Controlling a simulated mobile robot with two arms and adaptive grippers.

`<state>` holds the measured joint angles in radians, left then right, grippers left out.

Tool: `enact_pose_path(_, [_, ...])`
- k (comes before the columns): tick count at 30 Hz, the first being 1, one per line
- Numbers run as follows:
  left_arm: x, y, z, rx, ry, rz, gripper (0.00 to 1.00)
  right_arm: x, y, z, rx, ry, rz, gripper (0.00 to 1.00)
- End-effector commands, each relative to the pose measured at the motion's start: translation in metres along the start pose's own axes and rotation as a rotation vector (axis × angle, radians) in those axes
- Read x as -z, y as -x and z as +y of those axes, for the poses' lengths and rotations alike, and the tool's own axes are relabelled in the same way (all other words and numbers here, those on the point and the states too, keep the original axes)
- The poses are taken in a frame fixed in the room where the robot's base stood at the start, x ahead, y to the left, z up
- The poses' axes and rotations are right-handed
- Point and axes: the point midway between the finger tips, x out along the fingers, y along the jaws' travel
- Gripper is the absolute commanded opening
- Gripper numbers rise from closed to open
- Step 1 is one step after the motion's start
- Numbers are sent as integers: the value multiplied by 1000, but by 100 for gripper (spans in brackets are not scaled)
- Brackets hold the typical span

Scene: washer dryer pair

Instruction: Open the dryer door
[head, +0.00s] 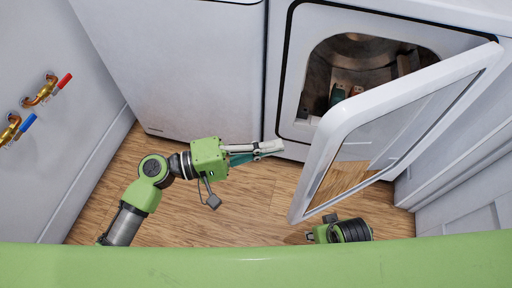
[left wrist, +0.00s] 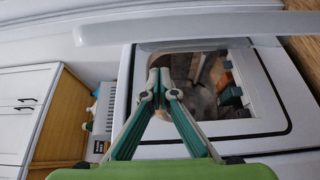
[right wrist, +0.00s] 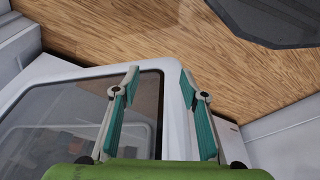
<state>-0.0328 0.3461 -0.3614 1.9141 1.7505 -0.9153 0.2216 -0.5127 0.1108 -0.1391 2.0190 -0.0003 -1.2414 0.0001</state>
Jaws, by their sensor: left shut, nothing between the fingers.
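The dryer door (head: 340,118) stands wide open, swung out from the right side of the dryer (head: 290,75). It has a white frame around a clear window. The dryer opening shows the metal drum (head: 362,55). My left gripper (head: 272,147) is shut and empty, low in front of the dryer, left of the door. In the left wrist view its closed fingers (left wrist: 160,82) point toward the opening. My right gripper is mostly hidden in the head view. In the right wrist view its fingers (right wrist: 160,78) are spread, with the door's frame (right wrist: 178,100) behind; contact cannot be told.
A white appliance (head: 175,70) stands left of the dryer. Two taps, red (head: 52,88) and blue (head: 18,130), stick out of the left wall. Several small items (head: 338,93) lie inside the drum. White cabinetry (head: 460,165) is at the right. Wood floor (head: 250,205) is clear between.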

Motion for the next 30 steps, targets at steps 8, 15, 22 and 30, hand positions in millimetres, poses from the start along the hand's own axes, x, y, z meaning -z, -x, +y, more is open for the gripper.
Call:
enact_pose_path(8, [-15, -44, 0, 1, 3, 0, 0, -4, -17, -2, 3, 2, -7, 40])
enact_pose_path(15, [-36, -49, 0, 2, 1, 2, 0, -10, -28, -2, 4, 3, -14, 40])
enact_pose_path(22, [-39, -50, 0, 2, 1, 2, 0, -11, -29, -2, 4, 3, -15, 40])
enact_pose_path(30, [-40, -52, 0, 2, 2, 7, 0, -10, -28, -2, 4, 3, -13, 40])
